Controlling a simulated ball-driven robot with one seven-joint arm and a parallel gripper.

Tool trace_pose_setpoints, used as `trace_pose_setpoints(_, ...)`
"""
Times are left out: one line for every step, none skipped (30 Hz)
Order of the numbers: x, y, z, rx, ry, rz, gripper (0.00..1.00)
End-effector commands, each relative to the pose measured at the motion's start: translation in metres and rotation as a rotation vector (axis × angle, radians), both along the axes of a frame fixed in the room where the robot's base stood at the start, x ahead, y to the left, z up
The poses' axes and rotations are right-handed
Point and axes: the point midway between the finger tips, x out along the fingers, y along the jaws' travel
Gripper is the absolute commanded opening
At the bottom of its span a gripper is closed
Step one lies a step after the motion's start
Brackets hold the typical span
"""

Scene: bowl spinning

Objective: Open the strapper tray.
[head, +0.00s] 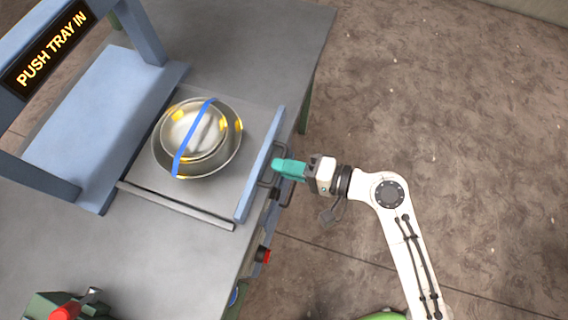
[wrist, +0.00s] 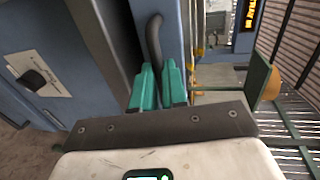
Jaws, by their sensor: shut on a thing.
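The strapper tray (head: 257,178) is pulled out from under the blue strapper frame (head: 75,110), its blue front panel at the table's right edge. A dark handle (head: 268,176) is on the panel's outer face; it shows as a dark curved bar in the wrist view (wrist: 154,38). My gripper (head: 278,166) comes from the right, its teal fingers shut on the handle. In the wrist view the two fingers (wrist: 158,88) close around the bar's lower part. A metal bowl (head: 228,158) with a smaller bowl inside sits on the tray, a blue strap (head: 193,140) across them.
A sign on the frame reads "PUSH TRAY IN" (head: 50,48). A red button (head: 263,255) is on the table's side below the tray. A green device with a red knob (head: 65,312) stands at the lower left.

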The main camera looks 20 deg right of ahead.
Motion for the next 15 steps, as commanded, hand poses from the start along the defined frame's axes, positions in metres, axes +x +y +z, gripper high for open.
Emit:
trace_pose_setpoints(0.0000,-0.0002,-0.0008,-0.002,0.001,0.000,0.00)
trace_pose_setpoints(0.0000,-0.0002,-0.0008,-0.001,0.001,0.000,0.00)
trace_pose_setpoints(0.0000,-0.0002,-0.0008,0.000,0.001,0.000,0.16)
trace_pose_setpoints(0.0000,-0.0001,-0.0008,0.000,0.001,0.000,0.19)
trace_pose_setpoints(0.0001,-0.0001,-0.0007,0.000,0.001,0.000,0.22)
trace_pose_setpoints(0.0001,-0.0001,-0.0006,-0.001,0.001,0.000,0.26)
trace_pose_setpoints(0.0001,0.0000,-0.0005,-0.001,0.001,0.000,0.29)
trace_pose_setpoints(0.0001,0.0000,-0.0005,0.000,0.001,0.000,0.32)
trace_pose_setpoints(0.0001,0.0000,-0.0004,-0.001,0.001,0.000,0.35)
trace_pose_setpoints(0.0002,0.0001,-0.0004,-0.001,0.001,0.000,0.38)
trace_pose_setpoints(0.0002,0.0001,-0.0004,-0.001,0.001,0.000,0.38)
trace_pose_setpoints(0.0002,0.0001,-0.0003,0.000,0.000,0.000,0.38)
trace_pose_setpoints(0.0002,0.0001,-0.0003,0.000,0.000,0.000,0.38)
trace_pose_setpoints(0.0002,0.0001,-0.0003,0.000,0.000,0.000,0.38)
trace_pose_setpoints(0.0002,0.0002,-0.0002,0.000,0.000,0.000,0.38)
